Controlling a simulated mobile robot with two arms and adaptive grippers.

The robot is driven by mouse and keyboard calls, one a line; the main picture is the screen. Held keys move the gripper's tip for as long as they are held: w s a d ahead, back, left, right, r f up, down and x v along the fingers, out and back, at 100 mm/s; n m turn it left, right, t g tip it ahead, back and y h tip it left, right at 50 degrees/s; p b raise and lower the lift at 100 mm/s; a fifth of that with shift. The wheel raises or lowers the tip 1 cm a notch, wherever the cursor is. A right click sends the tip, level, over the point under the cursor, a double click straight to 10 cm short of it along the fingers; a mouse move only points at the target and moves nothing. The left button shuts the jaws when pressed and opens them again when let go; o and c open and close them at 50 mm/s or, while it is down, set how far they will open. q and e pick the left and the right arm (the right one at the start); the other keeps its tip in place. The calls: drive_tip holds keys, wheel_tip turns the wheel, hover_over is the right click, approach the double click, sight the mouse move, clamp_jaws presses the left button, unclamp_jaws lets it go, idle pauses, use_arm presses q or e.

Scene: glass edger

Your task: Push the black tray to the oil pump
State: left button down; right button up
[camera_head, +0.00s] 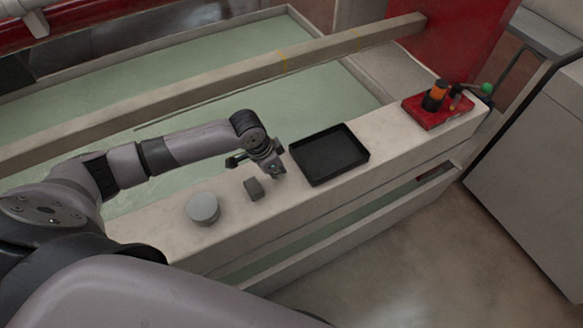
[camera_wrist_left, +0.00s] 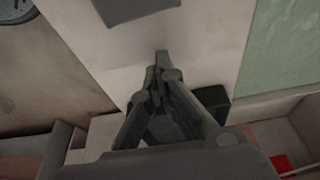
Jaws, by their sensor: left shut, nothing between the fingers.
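The black tray (camera_head: 329,154) lies flat on the pale ledge, a shallow rectangle with a raised rim. Part of a black thing that looks like the tray (camera_wrist_left: 217,101) shows behind my fingers in the left wrist view. The oil pump (camera_head: 436,108) stands at the far right end of the ledge, with a red base and an orange and black top. My left gripper (camera_head: 277,172) is shut and empty, just left of the tray's left edge. I cannot tell whether it touches the tray. My right gripper is not in view.
A grey block (camera_head: 254,188) and a round grey tin (camera_head: 203,208) sit on the ledge (camera_head: 392,140) left of the tray. The ledge between tray and pump is clear. Green glass lies behind the ledge, and the front edge drops towards the floor.

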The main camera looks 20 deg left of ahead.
sight(295, 173)
use_arm(q)
drive_tip(key=w+d, duration=0.1)
drive_tip(key=w+d+f, duration=0.1)
drive_tip(key=w, duration=0.1)
drive_tip(key=shift+w+d, duration=0.15)
drive_tip(key=shift+d, duration=0.15)
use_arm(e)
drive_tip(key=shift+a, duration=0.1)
use_arm(q)
drive_tip(key=shift+r, duration=0.1)
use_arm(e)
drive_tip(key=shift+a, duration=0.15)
